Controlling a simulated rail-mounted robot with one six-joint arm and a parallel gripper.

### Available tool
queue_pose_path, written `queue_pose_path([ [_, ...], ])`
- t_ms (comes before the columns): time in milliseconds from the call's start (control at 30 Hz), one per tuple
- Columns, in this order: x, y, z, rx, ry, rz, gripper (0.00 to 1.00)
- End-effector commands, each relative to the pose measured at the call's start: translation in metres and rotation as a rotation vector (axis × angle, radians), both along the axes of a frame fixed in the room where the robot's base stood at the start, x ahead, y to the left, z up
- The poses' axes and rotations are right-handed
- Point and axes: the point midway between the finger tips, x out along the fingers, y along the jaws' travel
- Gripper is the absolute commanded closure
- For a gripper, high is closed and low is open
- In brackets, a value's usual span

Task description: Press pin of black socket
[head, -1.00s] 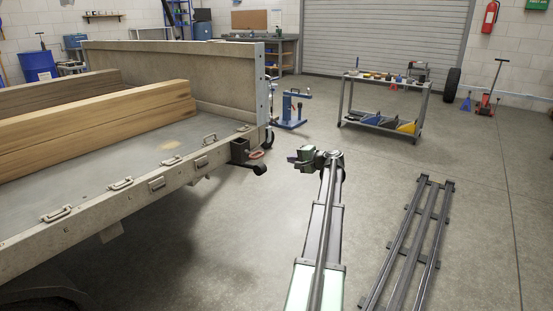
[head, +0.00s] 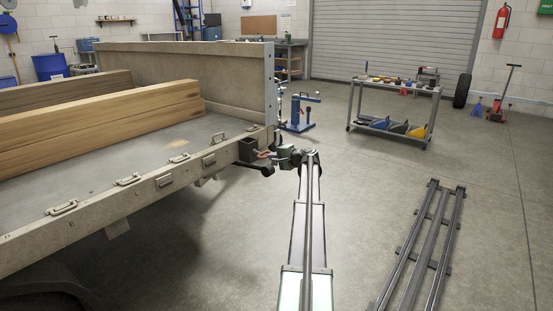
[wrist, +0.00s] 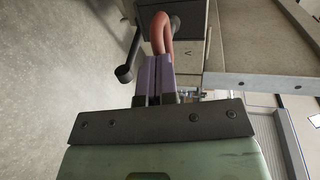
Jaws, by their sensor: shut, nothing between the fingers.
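The black socket (head: 246,150) is a dark box at the right end of the trailer's side rail. The pin's orange-red loop handle (head: 263,155) shows at its right side, and large in the wrist view (wrist: 163,30). My gripper (head: 274,155) is right beside the loop in the head view. In the wrist view my gripper (wrist: 156,58) has its two purple fingers together, empty, with their tips at the lower end of the loop. I cannot tell whether they touch it. The pin's shaft is hidden.
A black arm-like part (wrist: 125,73) sticks out left of the loop in the wrist view. The trailer bed (head: 120,165) carries timber beams (head: 130,120). A blue stand (head: 300,115) and a tool cart (head: 390,125) stand behind.

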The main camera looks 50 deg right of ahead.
Motion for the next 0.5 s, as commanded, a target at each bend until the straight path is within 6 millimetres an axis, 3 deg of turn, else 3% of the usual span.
queue_pose_path([
  [167,0.002,0.000,0.000,0.000,0.000,0.001,1.00],
  [400,0.034,0.000,0.000,0.000,0.000,0.001,1.00],
  [500,0.037,0.000,0.000,0.000,-0.001,0.000,1.00],
])
